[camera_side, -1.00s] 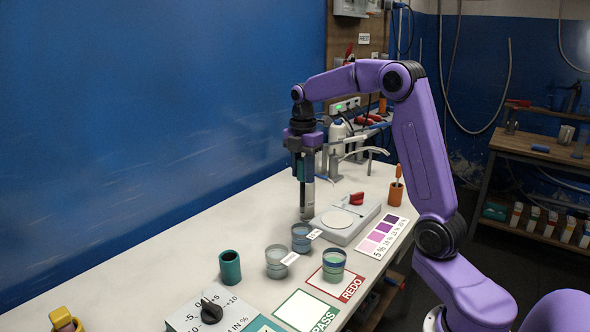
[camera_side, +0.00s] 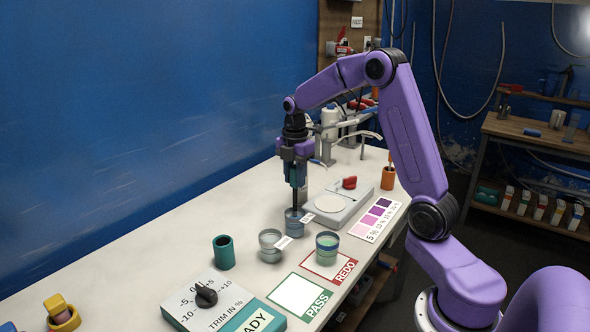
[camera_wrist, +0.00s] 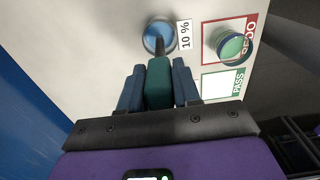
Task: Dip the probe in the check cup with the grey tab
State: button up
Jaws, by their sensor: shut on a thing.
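My gripper (camera_side: 296,168) is shut on the probe, a teal handle (camera_wrist: 158,82) with a dark thin shaft, held upright. The shaft points down into the mouth of a clear cup (camera_side: 294,226) of blue liquid; I cannot tell how deep the tip is. In the wrist view this cup (camera_wrist: 146,45) has a white label reading 10 % beside it. A second clear cup (camera_side: 270,251), also labelled, stands nearer. A third cup (camera_side: 327,252) with green liquid stands on the REDO card. I cannot make out a grey tab on any cup.
A balance-like device (camera_side: 335,211) with a red knob stands right of the cups, beside a purple colour chart (camera_side: 376,220). A teal holder (camera_side: 223,252), a PASS card (camera_side: 299,293) and a trim dial box (camera_side: 207,300) stand nearer. The bench's left side is mostly clear.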

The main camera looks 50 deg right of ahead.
jog(key=shift+f, duration=2.45)
dwell(1.3)
jog(key=shift+r, duration=5.5)
jog(key=shift+a, duration=0.1)
